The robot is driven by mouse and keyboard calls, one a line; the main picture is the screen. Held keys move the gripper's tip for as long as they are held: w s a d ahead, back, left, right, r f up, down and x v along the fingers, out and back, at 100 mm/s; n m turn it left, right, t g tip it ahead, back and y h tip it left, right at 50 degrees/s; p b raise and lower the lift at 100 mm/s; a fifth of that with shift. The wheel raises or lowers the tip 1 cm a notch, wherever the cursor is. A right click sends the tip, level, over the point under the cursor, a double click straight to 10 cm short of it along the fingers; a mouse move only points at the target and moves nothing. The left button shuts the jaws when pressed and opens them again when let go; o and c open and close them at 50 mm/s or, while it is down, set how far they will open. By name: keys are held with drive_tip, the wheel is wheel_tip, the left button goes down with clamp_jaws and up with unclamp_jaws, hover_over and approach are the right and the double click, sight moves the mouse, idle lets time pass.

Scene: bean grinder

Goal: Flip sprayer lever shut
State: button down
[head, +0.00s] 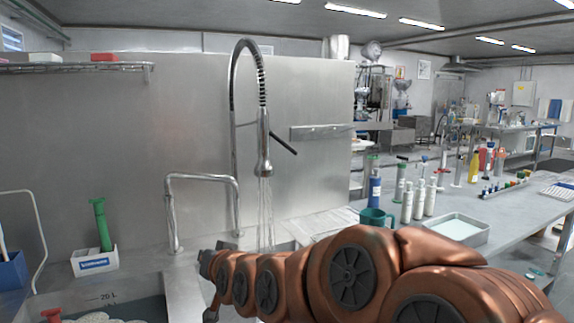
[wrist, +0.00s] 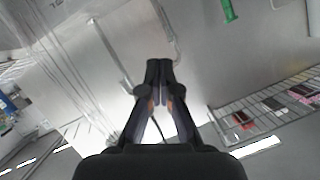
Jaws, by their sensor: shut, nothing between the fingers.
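The sprayer (head: 264,152) hangs from a coiled spring hose in the head view, with its nozzle pointing down. Its dark lever (head: 284,145) sticks out to the right and slants downward. Water streams (head: 265,205) fall from the nozzle toward the sink. My gripper (wrist: 159,66) is shut and empty in the wrist view, its fingertips together. Water streaks also show left of it there. In the head view my arm reaches in from the lower right, below the sprayer, and its end lies left of the water; the fingertips are not clear there.
A bent metal pipe (head: 203,177) stands left of the sprayer. A wall shelf (head: 75,67) is at the upper left. A green-handled brush (head: 102,224) stands in a white holder (head: 95,262). A teal mug (head: 376,218) and several bottles stand on the right counter.

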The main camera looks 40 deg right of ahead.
drive_tip(key=d+r+m+t+h+b, duration=0.2)
drive_tip(key=d+r+m+t+h, duration=0.25)
drive_tip(key=d, duration=0.55)
drive_tip(key=m+g+h, duration=0.2)
drive_tip(key=m+h, duration=0.4)
drive_tip(key=h, duration=0.3)
approach(287, 147)
drive_tip(key=shift+t+y, duration=0.25)
drive_tip(key=shift+p+x, duration=1.5)
drive_tip(key=shift+x, duration=2.1)
